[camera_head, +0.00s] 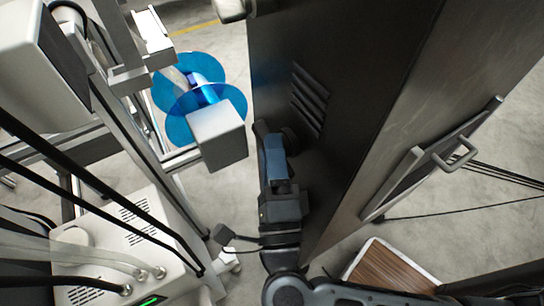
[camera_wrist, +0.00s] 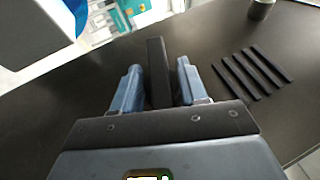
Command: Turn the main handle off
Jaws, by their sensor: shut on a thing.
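The main handle (camera_wrist: 157,60) is a black bar on the dark side panel of a tall cabinet (camera_head: 340,50). In the wrist view it stands between the two blue fingers of my gripper (camera_wrist: 157,82), which is shut on it. In the head view my gripper (camera_head: 272,150) lies along the cabinet's left face. There the handle is mostly hidden behind the fingers; a dark end of it (camera_head: 261,127) shows at their tip. The handle's base is hidden by my gripper in the wrist view.
Vent slots (camera_head: 310,97) are beside the handle. A blue film reel (camera_head: 222,100) and a white block (camera_head: 216,133) are close on the left, with pale machinery (camera_head: 120,240) below. A metal grab handle (camera_head: 455,153) projects from the cabinet's right face. Concrete floor shows behind.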

